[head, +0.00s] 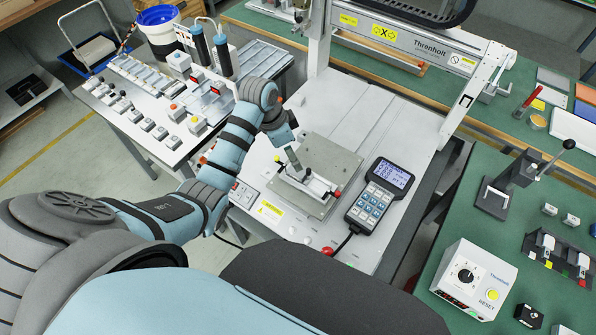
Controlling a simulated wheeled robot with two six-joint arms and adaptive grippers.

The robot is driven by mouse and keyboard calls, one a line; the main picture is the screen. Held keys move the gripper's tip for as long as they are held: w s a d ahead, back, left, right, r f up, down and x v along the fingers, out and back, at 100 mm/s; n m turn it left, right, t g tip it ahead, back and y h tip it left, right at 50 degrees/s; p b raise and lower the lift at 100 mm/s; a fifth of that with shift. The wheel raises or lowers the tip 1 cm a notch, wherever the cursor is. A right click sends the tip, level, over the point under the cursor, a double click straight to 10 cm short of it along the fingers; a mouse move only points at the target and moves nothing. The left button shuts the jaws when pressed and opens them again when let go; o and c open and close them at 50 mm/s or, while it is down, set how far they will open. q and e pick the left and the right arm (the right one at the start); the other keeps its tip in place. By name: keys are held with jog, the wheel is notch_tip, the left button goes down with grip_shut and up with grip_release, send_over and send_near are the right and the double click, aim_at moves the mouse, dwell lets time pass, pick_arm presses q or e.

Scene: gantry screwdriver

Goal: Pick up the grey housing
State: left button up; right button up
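My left gripper (292,157) hangs over the metal fixture plate (334,159) on the gantry machine's bed. Its fingers point down at a small clamp fixture (308,184) with a light grey part in it. I cannot tell whether that part is the grey housing, or whether the fingers touch it. The finger gap is too small and partly hidden to read. Several small grey and white blocks (147,124) stand in rows on the left table. My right gripper is not in view.
The handheld keypad (376,193) lies right of the plate, with its cable in front. The gantry frame (400,45) spans the back of the bed. A lever press (510,185) and a control box (468,278) stand on the green bench at right. Screwdrivers (222,50) stand upright at left.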

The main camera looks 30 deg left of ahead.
aim_at(300, 176)
pick_arm(q)
jog(key=b+x, duration=0.1)
jog(key=x, duration=0.6)
jog(key=b+x, duration=0.1)
jog(key=x, duration=0.3)
jog(key=shift+s+a+b, duration=0.15)
jog(key=shift+a+b, duration=0.2)
jog(key=shift+a, duration=0.05)
jog(key=shift+s+r, duration=0.1)
jog(key=c, duration=0.9)
jog(key=shift+s, duration=0.1)
jog(key=c, duration=0.4)
jog(key=shift+d, duration=0.1)
